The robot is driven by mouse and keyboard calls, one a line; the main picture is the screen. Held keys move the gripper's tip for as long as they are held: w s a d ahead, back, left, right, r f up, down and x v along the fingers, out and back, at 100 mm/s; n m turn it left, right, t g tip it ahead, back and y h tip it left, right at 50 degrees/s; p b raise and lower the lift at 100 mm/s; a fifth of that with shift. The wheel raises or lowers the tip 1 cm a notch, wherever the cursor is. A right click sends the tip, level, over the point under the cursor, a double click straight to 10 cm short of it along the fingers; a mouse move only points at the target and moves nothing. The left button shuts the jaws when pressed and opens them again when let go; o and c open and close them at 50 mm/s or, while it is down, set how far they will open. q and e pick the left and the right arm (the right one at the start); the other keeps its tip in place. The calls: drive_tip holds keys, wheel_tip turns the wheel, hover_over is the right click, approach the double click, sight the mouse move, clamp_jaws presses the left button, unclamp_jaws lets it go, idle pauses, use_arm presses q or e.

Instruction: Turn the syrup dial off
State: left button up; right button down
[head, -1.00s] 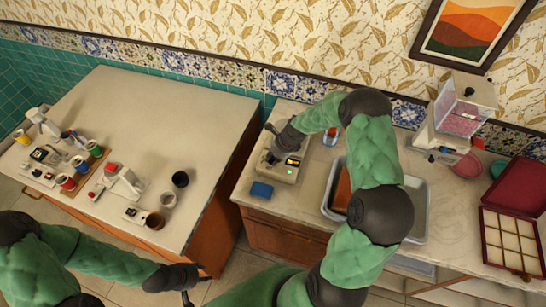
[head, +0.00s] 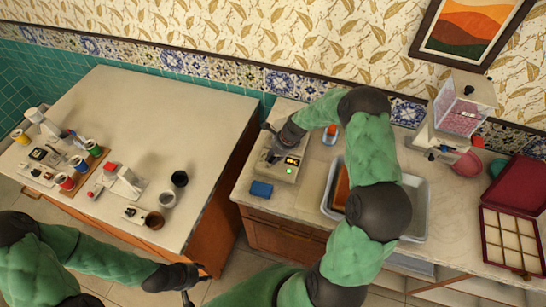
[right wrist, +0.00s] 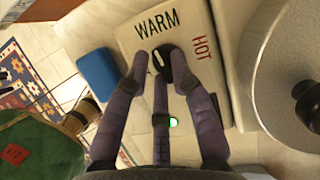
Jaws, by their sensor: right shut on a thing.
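A beige syrup warmer (head: 281,172) stands at the left end of the right counter. Its dark dial (right wrist: 162,61) with a white mark lies beside the words WARM and HOT in the right wrist view. My right gripper (right wrist: 161,70) is shut on the dial, with its fingers around it. In the head view, my right gripper (head: 271,147) reaches down over the warmer's top and hides the dial. An orange display and a green light are lit on the warmer. My left gripper (head: 196,284) is empty, its fingers apart, low in front of the left table.
A blue block (head: 261,189) lies close beside the warmer. A grey tub (head: 415,190) is under my right arm. A red compartment box (head: 512,240) and a dispenser (head: 462,105) stand further right. The left table (head: 165,115) holds several cups and small devices.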

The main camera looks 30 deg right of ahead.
drive_tip(key=n, duration=0.1)
drive_tip(key=n+g, duration=0.1)
drive_tip(key=n, duration=0.1)
drive_tip(key=w+n, duration=0.1)
drive_tip(key=shift+d+r+n+y, duration=0.2)
drive_tip(key=shift+d+n+y, duration=0.1)
drive_tip(key=shift+y, duration=0.1)
drive_tip(key=n+g+b, duration=0.1)
drive_tip(key=n, duration=0.2)
drive_tip(key=shift+n+g, duration=0.3)
drive_tip(key=shift+g, duration=0.1)
drive_tip(key=n+g, duration=0.1)
drive_tip(key=n, duration=0.1)
drive_tip(key=n+g+b, duration=0.1)
drive_tip(key=n, duration=0.2)
drive_tip(key=shift+a+f, duration=0.1)
drive_tip(key=shift+f, duration=0.05)
drive_tip(key=shift+n+g+h+b, duration=0.35)
drive_tip(key=shift+n+g, duration=0.25)
drive_tip(key=shift+n, duration=0.9)
drive_tip(key=shift+f, duration=0.1)
drive_tip(key=c, duration=1.1)
unclamp_jaws()
drive_tip(key=shift+s+a, duration=0.1)
drive_tip(key=shift+c, duration=0.2)
